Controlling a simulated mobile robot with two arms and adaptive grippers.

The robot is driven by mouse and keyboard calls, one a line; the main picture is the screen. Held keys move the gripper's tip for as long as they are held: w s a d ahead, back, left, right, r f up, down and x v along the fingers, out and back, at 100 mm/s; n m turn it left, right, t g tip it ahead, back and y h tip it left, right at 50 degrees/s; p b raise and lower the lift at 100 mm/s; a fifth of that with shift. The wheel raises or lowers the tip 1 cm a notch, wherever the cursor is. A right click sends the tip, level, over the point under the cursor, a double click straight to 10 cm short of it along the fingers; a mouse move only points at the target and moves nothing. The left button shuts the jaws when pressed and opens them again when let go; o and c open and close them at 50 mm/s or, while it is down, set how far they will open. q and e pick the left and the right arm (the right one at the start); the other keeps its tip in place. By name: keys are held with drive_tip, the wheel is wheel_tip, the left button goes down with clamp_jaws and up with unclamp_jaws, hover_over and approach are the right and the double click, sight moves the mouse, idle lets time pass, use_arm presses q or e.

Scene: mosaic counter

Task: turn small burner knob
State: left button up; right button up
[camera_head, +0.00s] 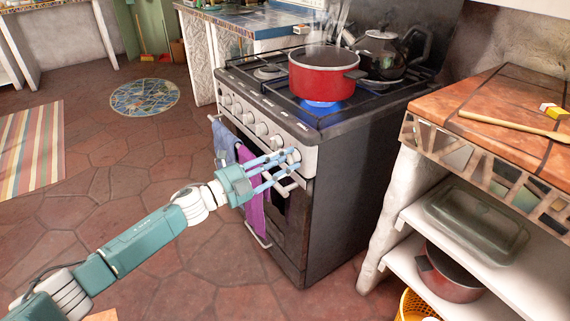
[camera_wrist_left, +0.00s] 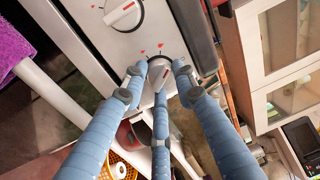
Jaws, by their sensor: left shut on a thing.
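The stove (camera_head: 345,165) has a row of white knobs along its front panel. The knob at the right end of the row is the small burner knob (camera_wrist_left: 159,75), white and round with red marks beside it. My left gripper (camera_head: 286,160) has its blue-grey fingers shut on this knob; in the left wrist view they (camera_wrist_left: 155,76) close around it from several sides. The fingers partly hide the knob in both views. A neighbouring knob (camera_wrist_left: 122,13) shows free at the top of the left wrist view. My right gripper is not in view.
A red pot (camera_head: 322,77) stands over a lit blue flame (camera_head: 320,103), and a dark kettle (camera_head: 381,52) stands behind it. A purple towel (camera_head: 252,190) hangs on the oven handle below my gripper. A tiled counter (camera_head: 480,100) stands at the right.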

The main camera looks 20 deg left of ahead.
use_arm(q)
drive_tip(key=m, duration=0.1)
drive_tip(key=m+b, duration=0.1)
drive_tip(key=m, duration=0.1)
drive_tip(key=shift+a+f, duration=0.15)
drive_tip(key=shift+f, duration=0.1)
drive_tip(key=shift+w+r+m+g+b, duration=0.15)
drive_tip(key=shift+m+b, duration=0.35)
drive_tip(key=shift+m, duration=0.65)
drive_tip(key=shift+s+r+m+g+b, duration=0.15)
drive_tip(key=shift+m+b, duration=0.3)
drive_tip(key=shift+m, duration=0.7)
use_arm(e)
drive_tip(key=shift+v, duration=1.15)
use_arm(q)
drive_tip(key=shift+w, duration=0.1)
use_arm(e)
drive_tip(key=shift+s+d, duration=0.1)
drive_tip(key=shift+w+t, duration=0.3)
use_arm(q)
drive_tip(key=o, duration=1.1)
drive_tip(key=shift+o, duration=0.2)
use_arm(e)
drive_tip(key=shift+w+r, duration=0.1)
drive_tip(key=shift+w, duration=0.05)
use_arm(q)
drive_tip(key=v, duration=1.2)
